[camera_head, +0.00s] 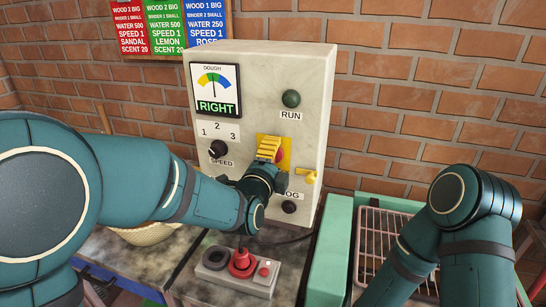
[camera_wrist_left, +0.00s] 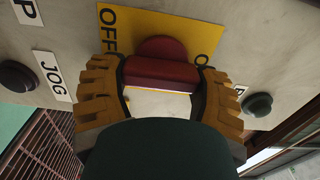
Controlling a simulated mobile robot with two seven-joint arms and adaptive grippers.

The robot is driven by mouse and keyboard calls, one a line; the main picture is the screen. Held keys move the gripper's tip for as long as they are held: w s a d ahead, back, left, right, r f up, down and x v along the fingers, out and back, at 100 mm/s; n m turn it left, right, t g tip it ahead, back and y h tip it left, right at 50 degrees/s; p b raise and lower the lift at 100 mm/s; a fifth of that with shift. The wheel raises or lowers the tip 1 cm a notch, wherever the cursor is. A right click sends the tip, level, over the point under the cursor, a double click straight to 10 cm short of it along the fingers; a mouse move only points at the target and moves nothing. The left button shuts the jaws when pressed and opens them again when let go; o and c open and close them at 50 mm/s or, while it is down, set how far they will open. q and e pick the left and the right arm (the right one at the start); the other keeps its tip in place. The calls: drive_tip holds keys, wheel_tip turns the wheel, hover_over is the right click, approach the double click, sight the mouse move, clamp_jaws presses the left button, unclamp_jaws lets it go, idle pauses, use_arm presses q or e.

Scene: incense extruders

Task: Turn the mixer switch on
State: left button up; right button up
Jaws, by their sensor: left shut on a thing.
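The mixer's red switch knob (camera_head: 281,156) sits on a yellow plate (camera_head: 262,139) on the pale control cabinet (camera_head: 311,72). My left gripper (camera_head: 268,150) is at the plate, its yellow fingers covering most of the knob. In the left wrist view the red knob (camera_wrist_left: 160,72) lies between the two yellow fingers, and the gripper is shut on its bar. The yellow plate reads OFF on one side; the label on the other side is mostly hidden. My right arm is at the right of the head view, its gripper out of view.
The cabinet also carries a green RUN button (camera_head: 291,99), a speed dial (camera_head: 218,149), a dough gauge (camera_head: 215,89) and a dark JOG button (camera_head: 289,207). A small yellow part (camera_head: 306,176) sticks out beside the plate. A red-knobbed box (camera_head: 240,268) stands below on the table.

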use_arm(q)
drive_tip(key=shift+f, duration=0.1)
idle(0.3)
drive_tip(key=o, duration=1.2)
drive_tip(key=shift+s, duration=0.1)
drive_tip(key=v, duration=1.2)
